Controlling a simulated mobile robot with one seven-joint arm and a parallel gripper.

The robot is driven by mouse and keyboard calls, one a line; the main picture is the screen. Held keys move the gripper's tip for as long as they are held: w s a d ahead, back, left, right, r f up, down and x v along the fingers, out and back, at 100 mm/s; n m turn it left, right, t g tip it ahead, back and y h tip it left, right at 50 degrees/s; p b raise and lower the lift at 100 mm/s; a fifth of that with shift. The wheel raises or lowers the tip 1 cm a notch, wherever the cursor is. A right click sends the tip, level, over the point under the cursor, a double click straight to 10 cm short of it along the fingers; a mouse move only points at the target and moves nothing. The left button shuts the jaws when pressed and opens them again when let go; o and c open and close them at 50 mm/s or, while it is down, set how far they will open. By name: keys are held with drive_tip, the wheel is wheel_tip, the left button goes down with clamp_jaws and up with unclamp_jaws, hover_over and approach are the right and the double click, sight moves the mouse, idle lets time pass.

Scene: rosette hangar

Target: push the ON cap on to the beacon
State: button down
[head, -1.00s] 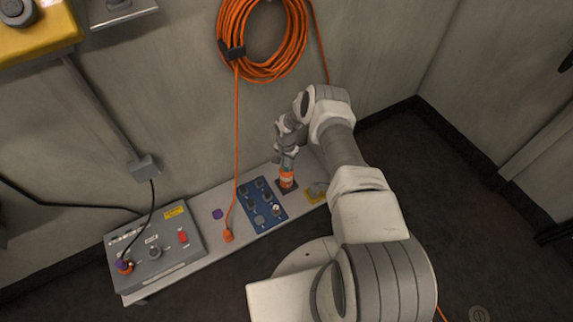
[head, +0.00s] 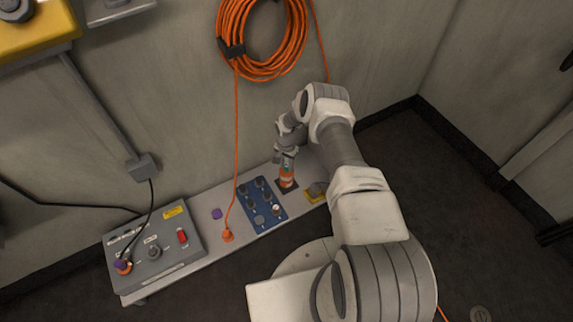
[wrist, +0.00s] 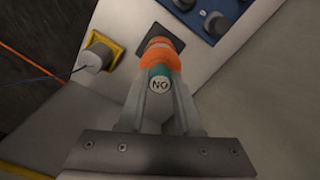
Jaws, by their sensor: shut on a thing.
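The beacon (head: 288,184) is orange with a pale band and stands on a dark square plate on the bench. In the wrist view the beacon (wrist: 160,55) lies just beyond my fingers. The teal cap (wrist: 160,72) has a white round face whose letters read upside down as ON. My gripper (wrist: 161,95) is shut on the cap, with one finger on each side. In the head view my gripper (head: 287,160) is right above the beacon. The cap looks in line with the beacon and against its end; whether it is fully seated I cannot tell.
A blue panel with several knobs (head: 261,205) lies left of the beacon. A yellow plate with a grey knob (wrist: 97,55) is close on its other side.

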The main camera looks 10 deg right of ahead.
drive_tip(key=c, duration=0.5)
unclamp_jaws()
drive_tip(key=shift+r, duration=0.1)
wheel_tip(320, 180, up, 17)
drive_tip(key=p, duration=0.5)
drive_tip(key=shift+r+p, duration=0.1)
drive_tip(key=shift+p, duration=0.3)
drive_tip(key=shift+r, duration=0.1)
